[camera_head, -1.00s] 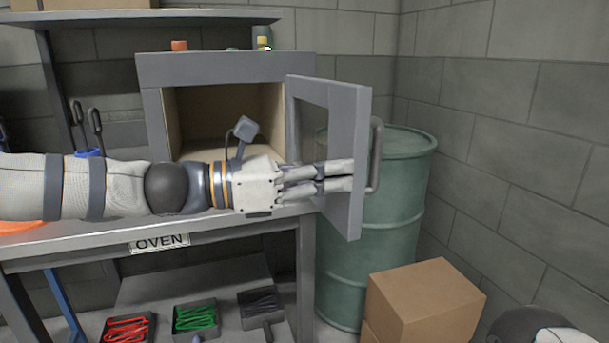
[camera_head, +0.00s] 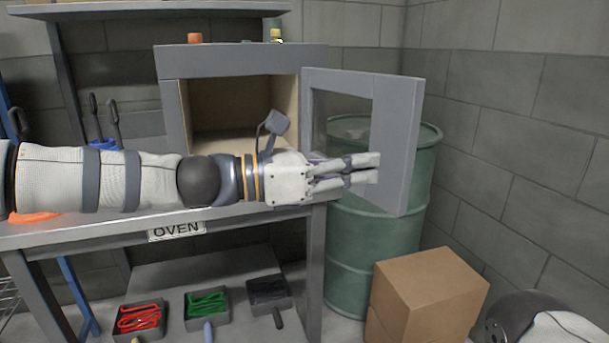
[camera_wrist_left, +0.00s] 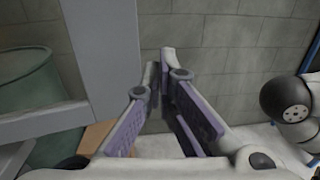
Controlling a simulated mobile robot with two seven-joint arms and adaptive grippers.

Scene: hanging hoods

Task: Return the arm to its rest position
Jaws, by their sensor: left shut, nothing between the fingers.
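My left arm reaches in from the left across the front of the oven (camera_head: 240,62) in the head view. My left gripper (camera_head: 374,169) is shut and empty, its fingers pointing right, in front of the open oven door (camera_head: 398,140). I cannot tell if they touch the door. In the left wrist view the fingers (camera_wrist_left: 162,70) come together at the tips, with the grey door edge (camera_wrist_left: 105,55) to their left. My right gripper is out of view; only part of my right arm shows at the lower right.
The oven stands on a bench (camera_head: 100,232) with an OVEN label. A green drum (camera_head: 360,245) stands behind the door and cardboard boxes (camera_head: 430,290) in front of it. Trays with red, green and dark items (camera_head: 268,291) lie on the lower shelf. Block walls close the corner.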

